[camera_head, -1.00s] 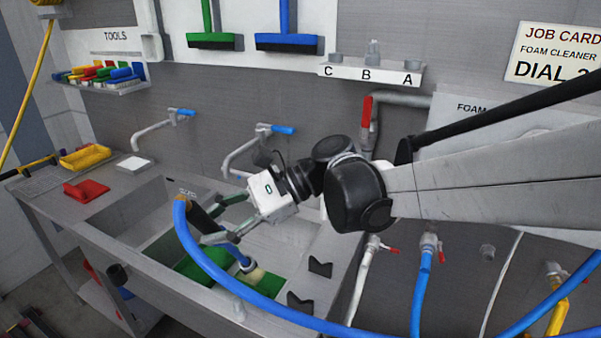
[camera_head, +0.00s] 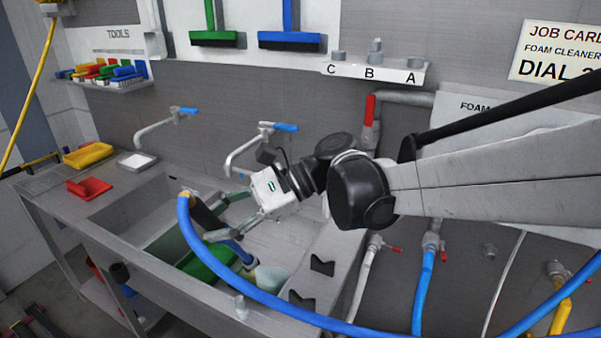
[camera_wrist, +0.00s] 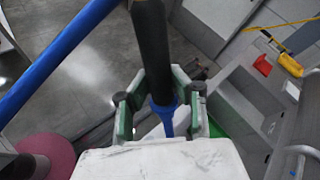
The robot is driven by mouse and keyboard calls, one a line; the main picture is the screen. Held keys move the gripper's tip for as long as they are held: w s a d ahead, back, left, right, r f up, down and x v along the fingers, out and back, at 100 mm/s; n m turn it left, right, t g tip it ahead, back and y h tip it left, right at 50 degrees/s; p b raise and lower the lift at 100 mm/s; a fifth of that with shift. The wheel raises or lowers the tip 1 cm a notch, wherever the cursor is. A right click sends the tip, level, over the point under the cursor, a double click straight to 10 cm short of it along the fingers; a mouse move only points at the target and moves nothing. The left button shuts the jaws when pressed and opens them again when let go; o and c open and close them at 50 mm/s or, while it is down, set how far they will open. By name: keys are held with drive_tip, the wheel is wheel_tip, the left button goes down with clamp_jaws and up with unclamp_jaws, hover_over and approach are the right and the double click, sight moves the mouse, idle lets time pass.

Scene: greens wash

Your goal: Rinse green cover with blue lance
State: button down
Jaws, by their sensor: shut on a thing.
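The blue lance (camera_head: 236,250) has a black grip and a blue hose at its upper end. My gripper (camera_head: 221,218) is shut on the black grip over the sink. The lance is tilted, its lower end pointing down into the basin. In the wrist view, the fingers stand on both sides of the lance (camera_wrist: 164,114). The green cover (camera_head: 208,259) lies low in the sink below my gripper. The lance and hose hide part of it. A pale whitish patch near the lance's lower end covers its right part; I cannot tell if it is water or foam.
The sink (camera_head: 155,205) has a flat rim with black notched holders (camera_head: 322,265) at right. The blue hose (camera_head: 300,319) loops across the front. Two blue-handled taps stand behind. A red tool (camera_head: 89,188) and yellow tray (camera_head: 88,155) lie on the left counter.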

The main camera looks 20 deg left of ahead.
drive_tip(key=shift+w+d, duration=0.1)
drive_tip(key=shift+w, duration=0.2)
drive_tip(key=w+a+b, duration=0.1)
drive_tip(key=w+a, duration=0.1)
drive_tip(key=a, duration=1)
drive_tip(key=shift+w+b, duration=0.15)
drive_tip(key=shift+b, duration=0.2)
idle(1.7)
drive_tip(key=shift+a, duration=0.1)
idle(0.6)
drive_tip(key=c, duration=2.3)
unclamp_jaws()
drive_tip(key=shift+o, duration=0.7)
drive_tip(key=shift+c, duration=0.5)
